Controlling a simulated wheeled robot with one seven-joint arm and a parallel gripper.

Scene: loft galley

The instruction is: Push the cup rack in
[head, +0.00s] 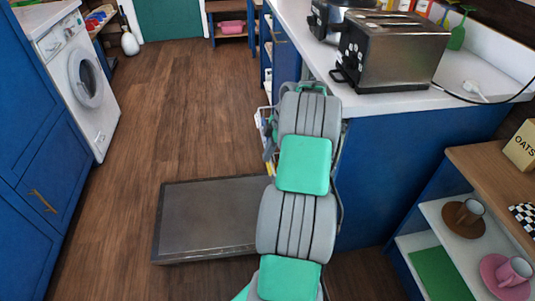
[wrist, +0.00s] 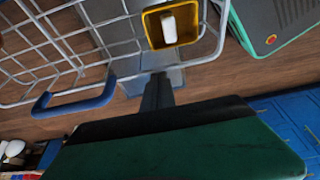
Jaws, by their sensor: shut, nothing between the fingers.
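The cup rack (wrist: 75,62) is a white wire rack with a blue handle (wrist: 75,105), at the left and top of the wrist view. A yellow square cup or holder (wrist: 180,28) with a white item inside hangs at its right part. In the head view only a slice of the white wire rack (head: 262,122) shows beside my arm, left of the blue counter. My gripper (wrist: 157,92) is shut and empty, its dark fingers pointing toward the rack just below the yellow holder. I cannot tell whether they touch the rack. In the head view my arm hides the gripper.
A flat grey metal panel (head: 208,218) lies low over the wooden floor (head: 160,110), left of my arm. A blue counter (head: 375,185) with a toaster (head: 390,52) stands at right. A washing machine (head: 80,80) stands at left. Open floor lies between.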

